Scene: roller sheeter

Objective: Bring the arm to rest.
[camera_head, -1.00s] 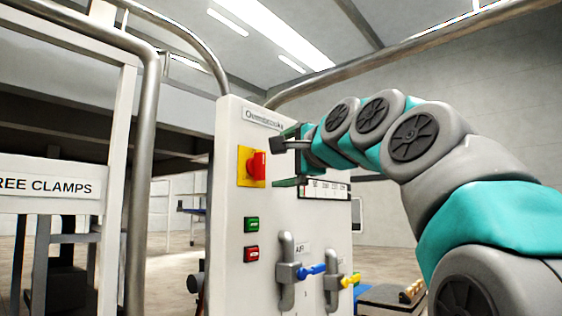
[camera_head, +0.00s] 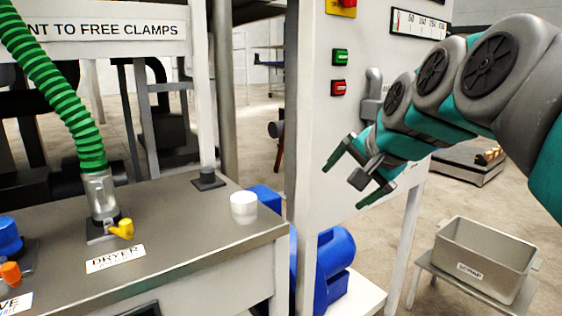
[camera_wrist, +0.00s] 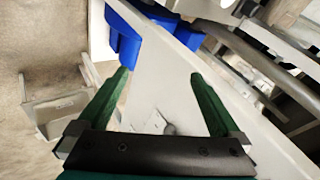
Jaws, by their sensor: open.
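My gripper (camera_head: 350,178) is open and empty in the head view. It hangs in the air in front of the white control panel (camera_head: 315,130), with its fingers pointing left and down. My grey and teal arm reaches in from the right edge. In the wrist view the two green fingers of my gripper (camera_wrist: 163,95) stand wide apart.
A grey worktop (camera_head: 180,215) at left holds a white cup (camera_head: 243,207) and a green hose (camera_head: 60,90). A blue motor (camera_head: 330,262) sits below the panel. A metal bin (camera_head: 484,258) stands on a low stand at right. Open floor lies between panel and bin.

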